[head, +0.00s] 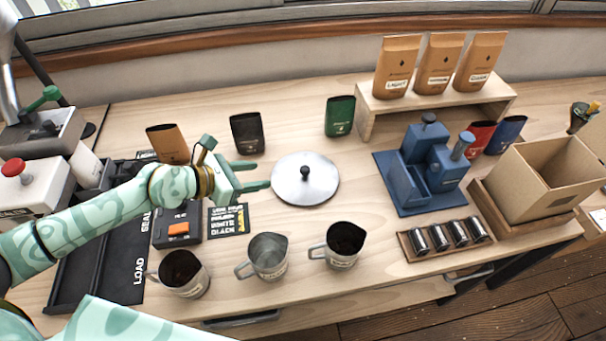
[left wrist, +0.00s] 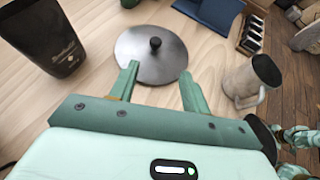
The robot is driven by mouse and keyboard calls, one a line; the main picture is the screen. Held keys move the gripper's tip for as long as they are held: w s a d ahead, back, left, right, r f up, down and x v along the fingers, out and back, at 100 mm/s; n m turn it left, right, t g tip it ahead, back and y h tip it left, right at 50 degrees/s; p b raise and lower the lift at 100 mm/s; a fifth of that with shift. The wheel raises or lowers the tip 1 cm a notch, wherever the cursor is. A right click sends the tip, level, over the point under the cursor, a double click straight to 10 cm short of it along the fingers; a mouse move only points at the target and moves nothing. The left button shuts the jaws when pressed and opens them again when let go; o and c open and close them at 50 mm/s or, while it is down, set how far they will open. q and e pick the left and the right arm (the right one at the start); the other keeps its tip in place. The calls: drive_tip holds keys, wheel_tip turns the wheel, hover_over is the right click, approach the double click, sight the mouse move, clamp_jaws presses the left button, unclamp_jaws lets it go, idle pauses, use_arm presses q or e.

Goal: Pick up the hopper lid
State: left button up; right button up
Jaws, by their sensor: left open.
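The hopper lid (head: 305,180) is a round silver disc with a small black knob in its middle. It lies flat on the wooden table near the centre of the head view. It also shows in the left wrist view (left wrist: 150,58), just beyond the fingertips. My left gripper (head: 262,175) is open and empty, just left of the lid, with its two fingers pointing toward it. In the left wrist view the fingers (left wrist: 158,78) appear over the lid's near edge; I cannot tell whether they touch it.
Three jugs (head: 268,256) stand along the front edge. A black pouch (head: 247,133) and a green pouch (head: 340,116) stand behind the lid. A blue mat (head: 385,172) with blue machines lies to the right. The table around the lid is clear.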

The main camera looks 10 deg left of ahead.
sight(301, 170)
use_arm(q)
drive_tip(key=b+x, duration=0.1)
drive_tip(key=x, duration=0.3)
drive_tip(key=b+x, duration=0.1)
drive_tip(key=x, duration=0.2)
drive_tip(key=a+f+x, duration=0.1)
drive_tip(key=x, duration=0.3)
drive_tip(key=shift+w+d+f+b, duration=0.2)
drive_tip(key=shift+w+b, duration=0.15)
drive_tip(key=shift+b, duration=0.05)
drive_tip(key=b+x, duration=0.2)
drive_tip(key=x, duration=0.3)
drive_tip(key=shift+w+d, duration=0.2)
drive_tip(key=shift+w, duration=0.05)
drive_tip(key=shift+s, duration=0.1)
clamp_jaws()
